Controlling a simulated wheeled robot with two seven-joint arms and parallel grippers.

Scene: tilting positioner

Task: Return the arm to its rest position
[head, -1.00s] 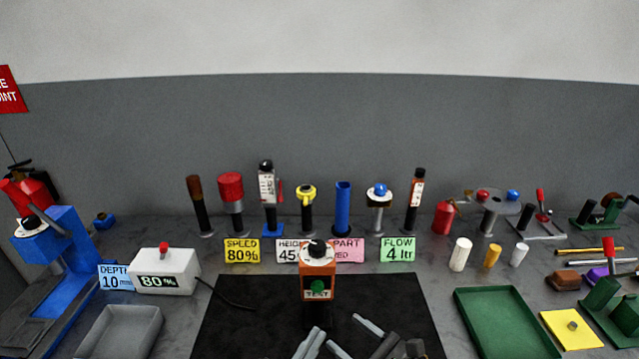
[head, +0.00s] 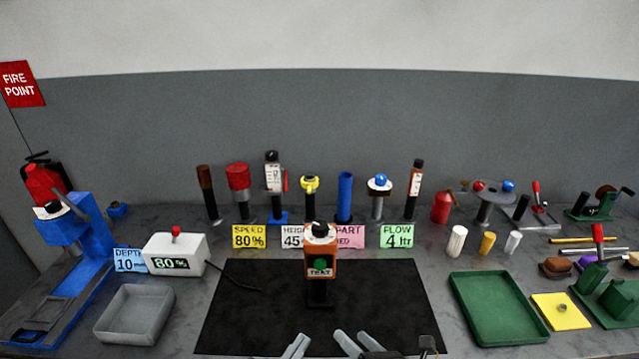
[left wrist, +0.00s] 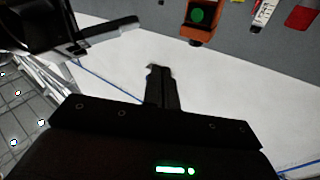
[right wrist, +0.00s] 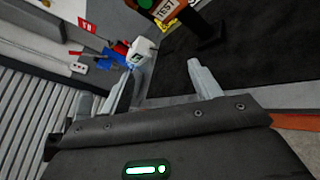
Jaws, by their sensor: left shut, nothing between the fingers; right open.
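The box also shows in the left wrist view (left wrist: 200,22).
A grey tray (head: 135,315) and a white 80% box (head: 175,254) stand left of the mat. A green tray (head: 497,308) and a yellow plate (head: 560,312) lie right. Upright tools and label cards line the back.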

